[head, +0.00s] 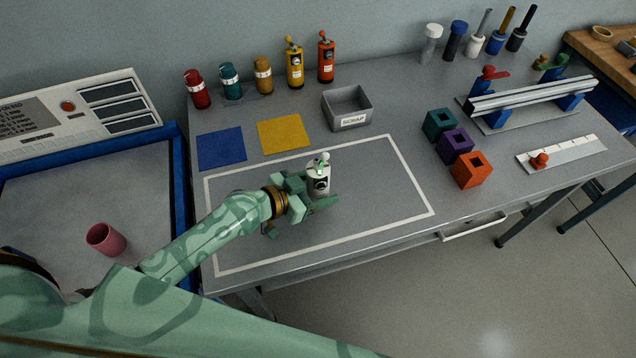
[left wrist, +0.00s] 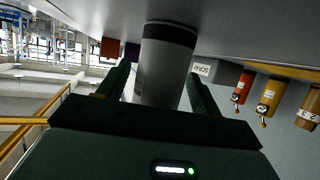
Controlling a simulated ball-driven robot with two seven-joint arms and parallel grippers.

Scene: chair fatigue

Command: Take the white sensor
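The white sensor (head: 319,181) is a small upright white canister with a dark label and a green-and-white top. It stands on the grey table inside the white outlined rectangle. My left gripper (head: 309,193) reaches in from the left, with its fingers on either side of the sensor. In the left wrist view the white sensor (left wrist: 163,68) shows as a cylinder with a dark band, between the two dark fingers of my left gripper (left wrist: 160,78). A narrow gap shows beside one finger, so the gripper looks open. Contact on the other side is unclear. My right gripper is out of view.
Behind are a blue mat (head: 221,149), a yellow mat (head: 284,134) and a grey scrap bin (head: 348,120). Several coloured canisters stand along the wall. Orange (head: 471,171), purple and teal blocks stand to the right. The outlined area is otherwise clear.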

